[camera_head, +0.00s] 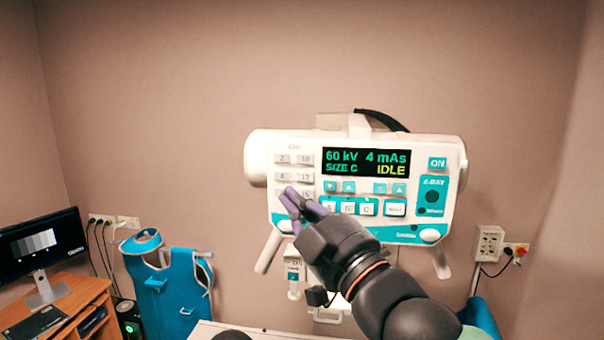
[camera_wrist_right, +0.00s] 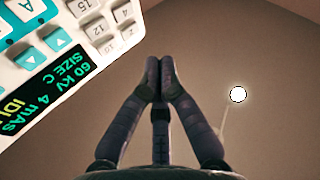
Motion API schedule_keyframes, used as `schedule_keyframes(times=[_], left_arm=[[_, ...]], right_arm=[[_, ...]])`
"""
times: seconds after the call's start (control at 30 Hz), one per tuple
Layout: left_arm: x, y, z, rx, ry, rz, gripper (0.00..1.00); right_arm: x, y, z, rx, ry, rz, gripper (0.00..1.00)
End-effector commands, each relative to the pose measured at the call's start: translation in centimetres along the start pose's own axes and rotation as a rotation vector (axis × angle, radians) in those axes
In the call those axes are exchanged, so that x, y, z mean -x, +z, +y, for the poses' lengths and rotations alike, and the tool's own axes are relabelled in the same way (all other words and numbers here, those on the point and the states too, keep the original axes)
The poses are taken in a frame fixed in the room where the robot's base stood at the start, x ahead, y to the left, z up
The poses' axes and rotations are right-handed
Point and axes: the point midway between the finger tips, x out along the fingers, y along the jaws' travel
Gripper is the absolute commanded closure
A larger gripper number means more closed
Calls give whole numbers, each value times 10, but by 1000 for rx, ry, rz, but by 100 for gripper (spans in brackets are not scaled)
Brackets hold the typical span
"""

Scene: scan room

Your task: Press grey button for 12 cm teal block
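The white control panel (camera_head: 440,215) hangs on the wall, its display reading 60 kV, 4 mAs, SIZE C and IDLE. Two columns of small grey buttons lie left of the display. The grey button marked 12 (camera_head: 306,177) is in the middle row of the right column; it also shows in the wrist view (camera_wrist_right: 97,29). My right gripper (camera_head: 291,196) is in front of the panel's lower left, overlapping the lowest grey buttons. In the wrist view its fingers (camera_wrist_right: 160,72) are together and empty. Contact with the panel cannot be told. No teal block is visible. My left gripper is not visible.
Teal and white keys (camera_head: 366,208) sit below the display. A monitor (camera_head: 42,243) stands on a wooden desk at left, beside a teal apron (camera_head: 170,290). A wall socket box (camera_head: 489,243) is at right.

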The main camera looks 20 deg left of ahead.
Motion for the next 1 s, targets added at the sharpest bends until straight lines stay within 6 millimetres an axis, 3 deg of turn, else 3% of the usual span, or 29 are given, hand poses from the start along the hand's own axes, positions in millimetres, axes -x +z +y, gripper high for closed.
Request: schedule_keyframes(times=[0.4, 0.7, 1.0], left_arm=[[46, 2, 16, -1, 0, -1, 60], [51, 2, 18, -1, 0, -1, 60], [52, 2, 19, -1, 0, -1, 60]], right_arm=[[-37, 23, 29, -1, 1, -3, 100], [-52, 36, 40, -1, 1, 1, 100], [-54, 39, 41, -1, 1, 1, 100]])
